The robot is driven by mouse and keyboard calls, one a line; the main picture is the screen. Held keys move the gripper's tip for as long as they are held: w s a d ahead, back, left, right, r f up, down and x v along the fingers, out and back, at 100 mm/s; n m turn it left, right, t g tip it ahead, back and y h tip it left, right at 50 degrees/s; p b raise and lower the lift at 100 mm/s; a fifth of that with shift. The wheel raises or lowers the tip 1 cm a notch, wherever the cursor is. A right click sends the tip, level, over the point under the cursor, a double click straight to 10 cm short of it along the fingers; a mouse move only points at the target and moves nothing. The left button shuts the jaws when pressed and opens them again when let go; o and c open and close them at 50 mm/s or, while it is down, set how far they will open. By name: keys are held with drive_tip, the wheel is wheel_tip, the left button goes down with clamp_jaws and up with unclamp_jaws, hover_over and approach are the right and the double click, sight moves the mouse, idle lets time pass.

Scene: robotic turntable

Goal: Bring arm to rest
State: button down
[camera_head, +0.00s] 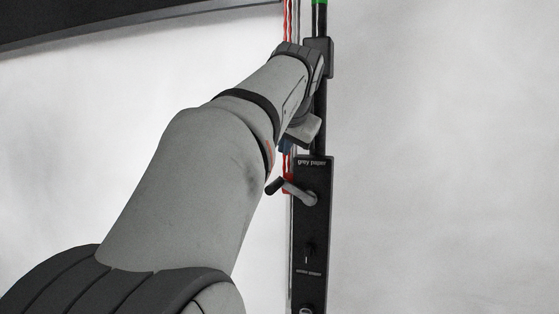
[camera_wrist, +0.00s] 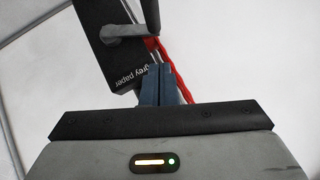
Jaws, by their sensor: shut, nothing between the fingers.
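My gripper (camera_wrist: 160,72) shows in the wrist view as two blue-grey fingers, shut with nothing between them. In the head view, my grey arm reaches up and away from the lower left, and only a small bluish part of my gripper (camera_head: 286,146) shows below the wrist. The fingers are close to a black panel (camera_head: 313,228) labelled "grey paper" and its lever handle (camera_head: 292,191). I cannot tell whether they touch anything. In the wrist view the panel (camera_wrist: 108,52) and lever (camera_wrist: 128,31) lie just beyond the fingertips.
Red cables (camera_wrist: 170,62) run down beside the panel, close to my fingers. A black upright pole (camera_head: 320,100) with a green top (camera_head: 319,3) rises above the panel. A dark bar (camera_head: 120,22) crosses the upper left. Pale wall on the right looks clear.

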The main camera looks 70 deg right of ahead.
drive_tip(key=w+v, duration=0.1)
drive_tip(key=v, duration=0.4)
drive_tip(key=w+a+f+n+y, duration=0.6)
drive_tip(key=w+a+f+n, duration=0.3)
drive_tip(key=w+a+f, duration=1.1)
drive_tip(key=w+a+f+n+y, duration=0.15)
drive_tip(key=a+f+n, duration=0.35)
drive_tip(key=a+f, duration=0.9)
drive_tip(key=s+a+f+n+g+y+b, duration=0.1)
drive_tip(key=s+a+f+n, duration=0.4)
drive_tip(key=s+a+f, duration=0.2)
drive_tip(key=shift+a+f, duration=0.35)
drive_tip(key=shift+a, duration=0.85)
